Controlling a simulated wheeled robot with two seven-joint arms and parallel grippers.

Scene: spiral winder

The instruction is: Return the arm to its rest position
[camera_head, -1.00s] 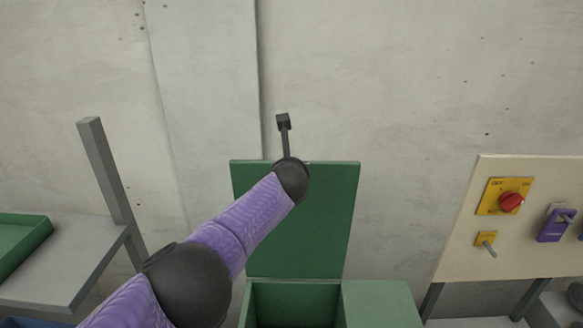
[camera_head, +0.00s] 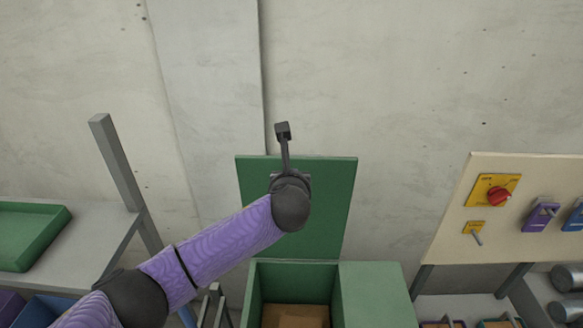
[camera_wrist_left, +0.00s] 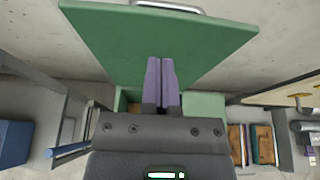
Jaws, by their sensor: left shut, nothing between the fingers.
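My left arm (camera_head: 215,240) reaches in from the lower left in the head view, with its dark wrist (camera_head: 290,204) in front of the raised green lid. In the head view the wrist hides the fingers. In the left wrist view my left gripper (camera_wrist_left: 161,64) shows two purple fingers shut together with nothing between them. The green lid (camera_head: 330,200) stands open behind the green box (camera_head: 375,295); it also fills the top of the left wrist view (camera_wrist_left: 110,45). I cannot tell whether the gripper touches the lid. My right gripper is not in view.
A control panel (camera_head: 520,225) with a red knob (camera_head: 497,196) and switches stands at the right. A grey table (camera_head: 95,255) with a green tray (camera_head: 28,235) is at the left. A concrete wall (camera_head: 400,80) closes the back.

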